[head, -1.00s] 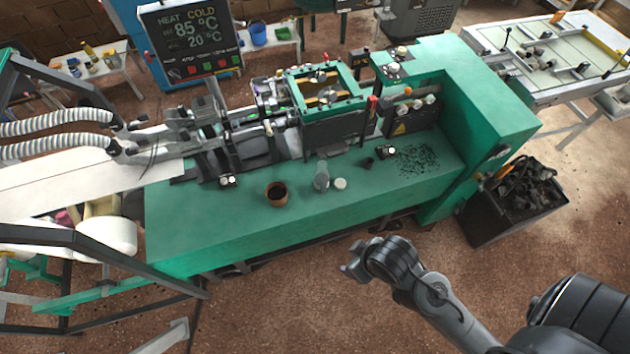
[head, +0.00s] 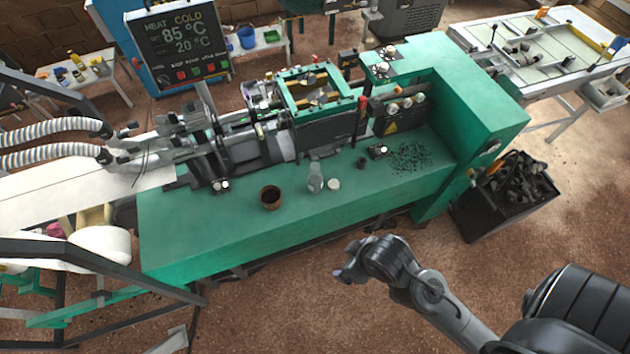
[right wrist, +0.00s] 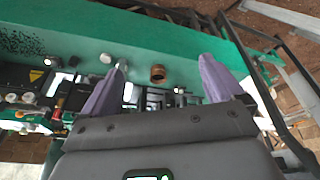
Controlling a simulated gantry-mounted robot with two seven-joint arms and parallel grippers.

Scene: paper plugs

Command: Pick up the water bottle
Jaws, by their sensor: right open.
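The water bottle (head: 315,178) is small and clear. It stands upright near the middle of the green machine bench, between a brown cup and a small white round item. In the right wrist view the bottle (right wrist: 122,65) is partly hidden at the tip of the left-hand finger. My right gripper (head: 346,275) is in front of the bench and apart from the bottle. In the right wrist view its two purple fingers (right wrist: 163,68) are spread wide with nothing held between them. My left gripper is not in view.
The brown cup (head: 270,197) stands left of the bottle, and the white round item (head: 334,183) lies to its right. The machine's press (head: 322,105) rises behind. Black granules (head: 410,158) lie on the right. The bench's front (head: 300,225) is clear.

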